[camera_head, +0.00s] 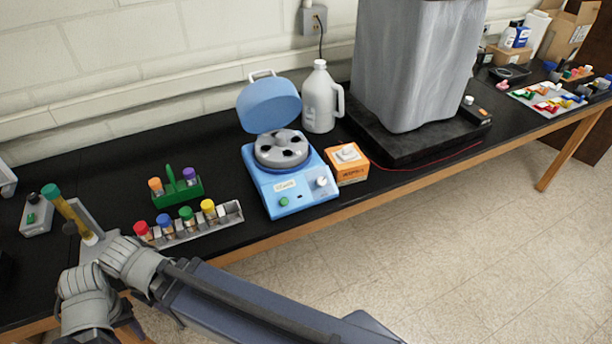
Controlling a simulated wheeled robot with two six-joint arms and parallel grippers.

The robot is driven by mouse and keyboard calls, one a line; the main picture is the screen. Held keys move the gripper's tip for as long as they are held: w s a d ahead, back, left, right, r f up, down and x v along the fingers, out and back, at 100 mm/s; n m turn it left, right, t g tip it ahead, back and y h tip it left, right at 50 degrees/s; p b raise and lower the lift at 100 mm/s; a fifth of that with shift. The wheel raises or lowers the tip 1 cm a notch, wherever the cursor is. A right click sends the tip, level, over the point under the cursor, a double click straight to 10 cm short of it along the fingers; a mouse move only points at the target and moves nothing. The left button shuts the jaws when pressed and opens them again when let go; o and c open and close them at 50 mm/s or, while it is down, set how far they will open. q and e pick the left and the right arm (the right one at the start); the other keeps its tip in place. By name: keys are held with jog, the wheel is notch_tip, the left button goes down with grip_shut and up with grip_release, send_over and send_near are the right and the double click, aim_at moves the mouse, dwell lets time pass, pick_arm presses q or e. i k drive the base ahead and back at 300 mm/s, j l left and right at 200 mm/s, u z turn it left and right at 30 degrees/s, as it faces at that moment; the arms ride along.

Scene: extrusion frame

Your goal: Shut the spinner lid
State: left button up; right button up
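The spinner (297,190) is a light blue machine standing on the black bench in the middle of the view. Its round blue lid (268,104), with a pale handle on top, stands raised at the back. The grey rotor (281,150) with dark holes is exposed below it. The fingertips are small and partly hidden.
A grey rack (232,213) with several capped tubes and a green rack (178,194) stand left of the spinner. An orange box (347,166) is close on its right, and a white jug (318,103) stands behind. A large grey covered object (412,65) stands farther right.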

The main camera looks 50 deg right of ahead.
aim_at(266, 105)
jog(key=z, duration=1.5)
jog(key=i+u, duration=0.15)
